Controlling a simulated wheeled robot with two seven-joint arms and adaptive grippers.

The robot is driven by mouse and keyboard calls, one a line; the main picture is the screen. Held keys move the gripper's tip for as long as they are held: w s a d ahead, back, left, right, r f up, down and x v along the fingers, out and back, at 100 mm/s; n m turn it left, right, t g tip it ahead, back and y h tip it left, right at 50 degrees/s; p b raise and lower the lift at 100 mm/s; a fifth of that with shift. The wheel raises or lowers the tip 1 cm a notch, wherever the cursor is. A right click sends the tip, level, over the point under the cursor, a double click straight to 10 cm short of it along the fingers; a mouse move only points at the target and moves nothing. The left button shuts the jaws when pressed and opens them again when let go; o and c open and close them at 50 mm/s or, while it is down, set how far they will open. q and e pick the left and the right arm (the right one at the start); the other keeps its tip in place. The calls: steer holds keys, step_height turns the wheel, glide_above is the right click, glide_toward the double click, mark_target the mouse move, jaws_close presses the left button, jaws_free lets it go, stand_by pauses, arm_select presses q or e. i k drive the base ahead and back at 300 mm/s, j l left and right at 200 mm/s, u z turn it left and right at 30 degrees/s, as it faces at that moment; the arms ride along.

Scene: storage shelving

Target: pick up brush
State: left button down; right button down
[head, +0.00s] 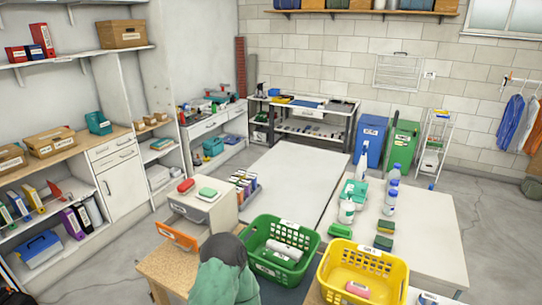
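I cannot make out a brush for certain. A small flat green object (340,230) lies on the right white table (425,245), near its front left edge. It may be the brush, but it is too small to tell. A green basket (262,270) holds white rolls or bottles. A yellow basket (388,290) holds a pink object (357,289). Neither of my grippers can be made out in the head view. A rounded dark green and grey shape at the bottom edge hides part of the wooden table (165,268).
Spray bottle (347,207), several blue-capped bottles (389,203) and stacked sponges (385,233) stand on the right table. The long white table (290,180) at the middle is mostly bare. Shelving lines the left wall. Blue bin (370,140) and green bin (402,145) stand behind.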

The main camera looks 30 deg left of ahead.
mark_target(184, 188)
steer(key=u, duration=1.6)
